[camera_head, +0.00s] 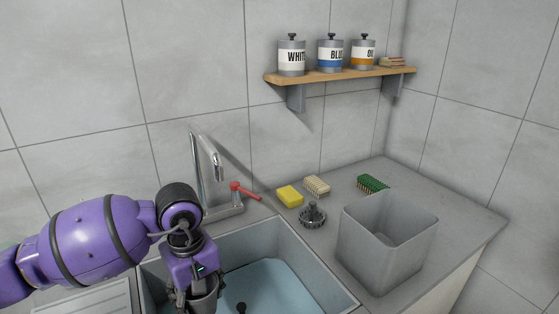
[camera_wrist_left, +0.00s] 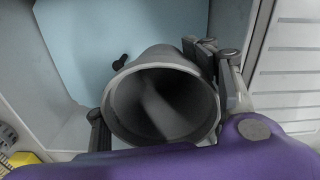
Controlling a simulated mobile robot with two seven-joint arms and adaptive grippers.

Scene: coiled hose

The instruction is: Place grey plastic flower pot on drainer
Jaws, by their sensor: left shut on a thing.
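The grey plastic flower pot (camera_wrist_left: 125,110) is between the fingers of my left gripper (camera_wrist_left: 165,105), its open mouth facing the wrist camera. The gripper is shut on it. In the head view, my left gripper (camera_head: 196,295) points down over the left part of the sink, and part of the grey pot (camera_head: 204,287) shows between its fingers. The ribbed drainer (camera_head: 95,303) lies left of the sink, partly cut off by the frame. It also shows at the right of the left wrist view (camera_wrist_left: 290,60). My right gripper is not in view.
The sink (camera_head: 285,278) has a light blue bottom and a dark plug. A tap (camera_head: 205,165) with a red handle stands behind it. A yellow sponge (camera_head: 290,196), brushes and a grey bin (camera_head: 375,250) stand on the right counter. A shelf (camera_head: 340,76) holds canisters.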

